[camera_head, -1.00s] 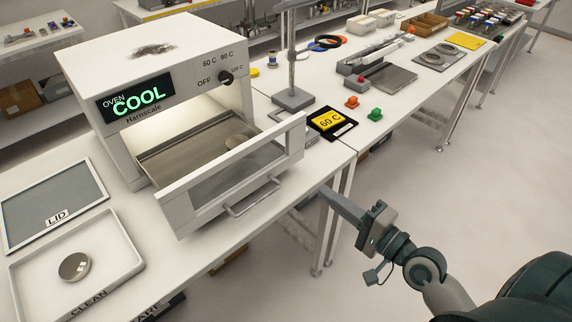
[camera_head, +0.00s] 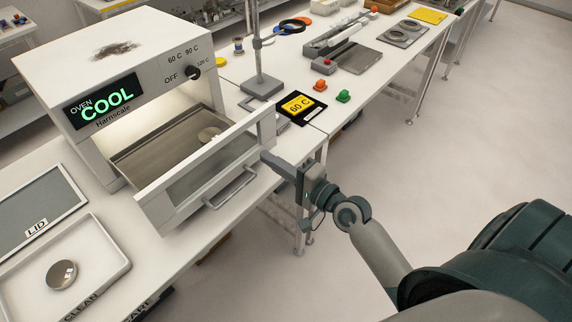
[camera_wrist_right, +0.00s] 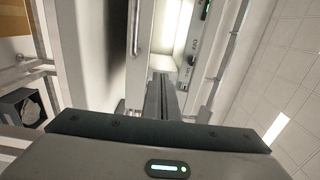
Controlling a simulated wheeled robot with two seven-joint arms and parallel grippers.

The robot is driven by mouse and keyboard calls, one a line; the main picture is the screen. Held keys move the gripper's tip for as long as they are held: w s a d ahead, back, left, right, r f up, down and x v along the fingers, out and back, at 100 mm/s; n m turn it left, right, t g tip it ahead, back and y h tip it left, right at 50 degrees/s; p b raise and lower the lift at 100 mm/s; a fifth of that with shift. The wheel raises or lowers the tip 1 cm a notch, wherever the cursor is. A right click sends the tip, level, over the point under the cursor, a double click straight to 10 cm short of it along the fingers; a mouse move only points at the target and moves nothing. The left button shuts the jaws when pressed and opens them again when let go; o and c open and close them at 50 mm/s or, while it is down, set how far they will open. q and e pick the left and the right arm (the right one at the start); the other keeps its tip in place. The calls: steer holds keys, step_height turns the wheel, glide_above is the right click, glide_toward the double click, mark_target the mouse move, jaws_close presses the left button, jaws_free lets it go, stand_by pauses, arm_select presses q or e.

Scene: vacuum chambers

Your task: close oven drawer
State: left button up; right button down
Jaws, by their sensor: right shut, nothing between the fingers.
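The white oven (camera_head: 160,30) stands on the table with COOL on its display. Its drawer (camera_head: 158,212) is pulled out; the front has a window frame and a bar handle (camera_head: 232,190). In the right wrist view the shut fingers (camera_wrist_right: 160,95) point toward the oven's front. My left gripper is not in view.
A white tray (camera_head: 118,262) with a metal piece (camera_head: 61,274) and a lid (camera_head: 60,190) lie at the left. A stand (camera_head: 261,86) and a 60 C sign (camera_head: 298,106) are right of the oven. Open floor lies right of the table.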

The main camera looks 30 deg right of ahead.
mark_target(251, 147)
steer(key=shift+p+x, duration=0.4)
steer(key=shift+x, duration=1.35)
steer(key=shift+w, duration=0.1)
steer(key=shift+w+a, duration=0.2)
steer(key=shift+w, duration=0.25)
steer(key=x, duration=1)
steer(key=shift+w, duration=0.2)
steer(key=b+x, duration=0.2)
steer(key=x, duration=1)
steer(key=shift+f+b, duration=0.1)
steer(key=shift+b, duration=0.25)
steer(key=shift+r, duration=0.3)
